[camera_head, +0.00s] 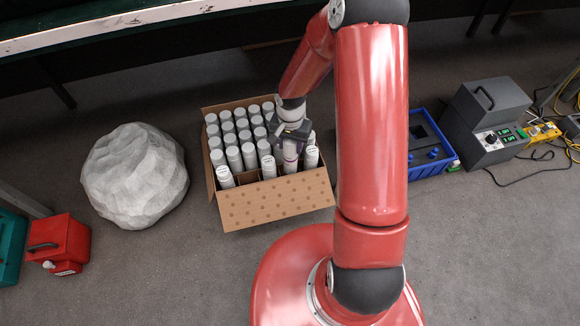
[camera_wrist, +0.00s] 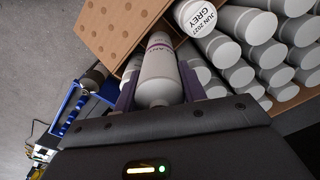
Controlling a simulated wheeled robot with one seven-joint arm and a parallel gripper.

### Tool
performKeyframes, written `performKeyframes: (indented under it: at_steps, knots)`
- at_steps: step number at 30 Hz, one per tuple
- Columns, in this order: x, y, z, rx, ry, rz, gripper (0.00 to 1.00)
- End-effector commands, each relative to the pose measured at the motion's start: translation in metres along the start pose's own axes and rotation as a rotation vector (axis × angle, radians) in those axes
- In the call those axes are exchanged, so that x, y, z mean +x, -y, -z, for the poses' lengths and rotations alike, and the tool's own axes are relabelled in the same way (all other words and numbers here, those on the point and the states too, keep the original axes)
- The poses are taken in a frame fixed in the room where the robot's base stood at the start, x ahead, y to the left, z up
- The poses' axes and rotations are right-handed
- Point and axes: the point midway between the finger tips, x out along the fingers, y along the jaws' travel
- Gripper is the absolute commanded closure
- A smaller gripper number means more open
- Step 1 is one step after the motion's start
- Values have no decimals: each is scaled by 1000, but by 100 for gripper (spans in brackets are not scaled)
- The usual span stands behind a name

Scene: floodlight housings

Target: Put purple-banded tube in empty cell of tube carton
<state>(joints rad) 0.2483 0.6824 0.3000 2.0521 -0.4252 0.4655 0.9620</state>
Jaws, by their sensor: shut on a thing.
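The purple-banded tube (camera_wrist: 160,68) is white with a purple band near its far end. My gripper (camera_wrist: 158,88) is shut on it, with a dark finger on either side. In the head view my gripper (camera_head: 290,132) is over the front right part of the tube carton (camera_head: 278,204), and the held tube (camera_head: 290,152) points down at the front row. I cannot tell how far it is inside a cell. The brown carton holds many upright white tubes with grey tops. A dark gap shows in its front row, left of the held tube.
A pale boulder (camera_head: 135,176) lies left of the carton. A red can (camera_head: 60,243) stands at far left. A blue crate (camera_head: 428,158) and a grey power unit (camera_head: 485,118) with cables are on the right. Tubes stand close on both sides of the held one.

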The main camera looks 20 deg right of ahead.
Motion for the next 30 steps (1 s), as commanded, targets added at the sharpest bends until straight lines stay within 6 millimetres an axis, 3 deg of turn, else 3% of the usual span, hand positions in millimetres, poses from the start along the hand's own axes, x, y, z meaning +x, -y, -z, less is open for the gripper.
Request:
performKeyframes:
  at_steps: [1, 3, 7, 14, 21, 30]
  knots:
    - [18, 0, -1, -2, 3, -2, 100]
    - [34, 0, -1, -3, 3, -1, 100]
    - [56, 0, 0, -1, 2, -1, 100]
    - [71, 0, 0, -2, 0, 0, 100]
    - [105, 0, 0, -2, 1, 0, 100]
    - [108, 0, 1, -1, -2, 2, 100]
